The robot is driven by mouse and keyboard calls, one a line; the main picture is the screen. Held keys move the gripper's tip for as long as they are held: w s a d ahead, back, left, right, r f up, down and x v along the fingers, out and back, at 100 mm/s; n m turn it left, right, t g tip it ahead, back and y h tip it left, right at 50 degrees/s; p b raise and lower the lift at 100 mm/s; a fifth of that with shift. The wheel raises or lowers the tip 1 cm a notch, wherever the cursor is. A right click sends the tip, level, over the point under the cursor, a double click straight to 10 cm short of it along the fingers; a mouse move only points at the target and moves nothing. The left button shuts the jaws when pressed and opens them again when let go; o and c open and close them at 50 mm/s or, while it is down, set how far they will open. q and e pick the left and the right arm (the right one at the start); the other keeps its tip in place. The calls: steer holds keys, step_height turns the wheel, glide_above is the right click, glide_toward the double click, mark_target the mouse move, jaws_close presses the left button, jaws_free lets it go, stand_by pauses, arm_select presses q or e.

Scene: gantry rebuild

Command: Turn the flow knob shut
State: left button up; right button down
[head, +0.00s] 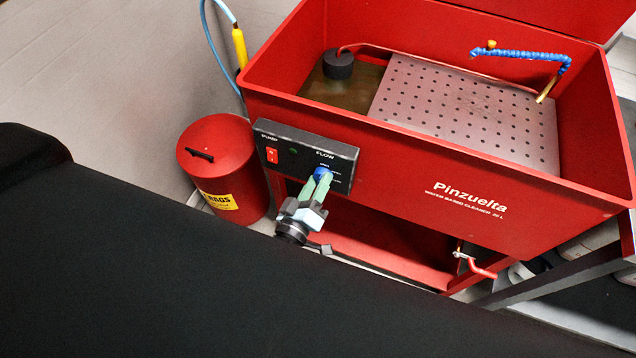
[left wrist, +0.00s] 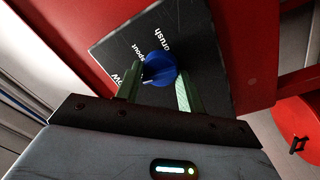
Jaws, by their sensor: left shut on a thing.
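The blue flow knob (head: 322,173) sits on the black control panel (head: 292,147) at the front of the red parts washer. My left gripper (head: 318,186) has its green fingers shut on the knob. In the left wrist view the flow knob (left wrist: 160,67) shows between the fingers of my left gripper (left wrist: 157,84), one on each side. Labels "brush" and "spout" show beside the knob there. A small pale mark shows on its lower edge; I cannot tell the exact setting. My right gripper is not in view.
A red switch (head: 272,155) labelled PUMP is left on the panel. A red rags bin (head: 222,165) stands left of the washer. The basin holds a perforated plate (head: 462,110) and a blue hose (head: 520,54). A red-handled drain valve (head: 478,268) sticks out below.

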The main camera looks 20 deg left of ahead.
arm_select(q)
steer(key=shift+f+n, duration=0.1)
steer(key=shift+n, duration=0.6)
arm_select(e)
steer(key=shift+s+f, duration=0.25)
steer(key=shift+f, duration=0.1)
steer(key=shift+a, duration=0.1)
arm_select(q)
steer(key=shift+n, duration=0.3)
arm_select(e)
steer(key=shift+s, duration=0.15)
arm_select(q)
steer(key=o, duration=1)
steer(key=shift+c, duration=0.2)
steer(key=shift+s, duration=0.1)
steer(key=s+b, duration=0.1)
steer(key=s, duration=0.6)
steer(key=shift+s+a+f, duration=0.2)
steer(key=shift+s+a, duration=0.05)
steer(key=shift+s, duration=0.1)
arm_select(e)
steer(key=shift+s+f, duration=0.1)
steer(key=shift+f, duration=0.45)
